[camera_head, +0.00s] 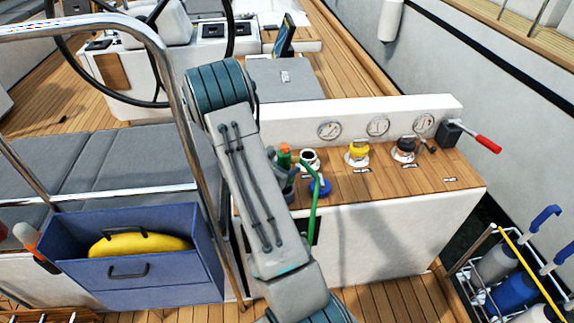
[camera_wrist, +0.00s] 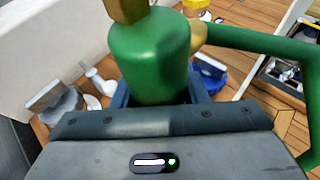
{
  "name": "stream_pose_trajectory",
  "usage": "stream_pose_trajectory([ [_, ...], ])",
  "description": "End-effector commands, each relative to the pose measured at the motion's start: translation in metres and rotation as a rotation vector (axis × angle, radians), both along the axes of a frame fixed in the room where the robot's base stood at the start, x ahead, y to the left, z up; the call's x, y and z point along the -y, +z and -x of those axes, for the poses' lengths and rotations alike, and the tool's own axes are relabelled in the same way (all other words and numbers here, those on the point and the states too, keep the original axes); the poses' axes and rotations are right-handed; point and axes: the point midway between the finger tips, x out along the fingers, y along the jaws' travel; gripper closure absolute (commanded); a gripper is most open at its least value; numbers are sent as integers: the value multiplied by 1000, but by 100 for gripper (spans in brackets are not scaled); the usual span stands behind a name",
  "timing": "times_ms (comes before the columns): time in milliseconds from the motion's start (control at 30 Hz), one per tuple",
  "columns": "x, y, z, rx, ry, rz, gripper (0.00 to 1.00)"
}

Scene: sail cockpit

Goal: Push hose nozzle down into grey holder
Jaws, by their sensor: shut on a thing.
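The green hose nozzle (camera_wrist: 150,55) stands out large in the wrist view, with a brass end at the top and a brass fitting on its side. My gripper (camera_wrist: 160,97) is shut on it, with a dark blue finger at either side. In the head view my gripper (camera_head: 287,180) is partly hidden behind my arm, at the left end of the wooden counter. The green hose (camera_head: 312,212) curves down from there over the counter's front. I cannot tell which fitting is the grey holder; a grey fitting (camera_wrist: 58,108) shows at left in the wrist view. The nozzle's lower end is hidden.
The wooden counter (camera_head: 440,172) carries a blue cap (camera_head: 320,187), a yellow-topped fitting (camera_head: 358,152) and a black-topped fitting (camera_head: 404,149). A gauge panel (camera_head: 350,115) stands behind, with a red-handled lever (camera_head: 488,143) at right. A blue bin (camera_head: 150,275) stands at left.

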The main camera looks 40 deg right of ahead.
Motion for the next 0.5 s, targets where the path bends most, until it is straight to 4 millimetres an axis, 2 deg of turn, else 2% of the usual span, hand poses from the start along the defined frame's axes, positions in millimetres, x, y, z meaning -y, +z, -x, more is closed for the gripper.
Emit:
stream_pose_trajectory([
  [33, 1, -8, 0, 0, -1, 2, 100],
  [233, 2, -28, 1, 1, -4, 2, 100],
  [500, 2, -36, 1, 2, -4, 2, 100],
])
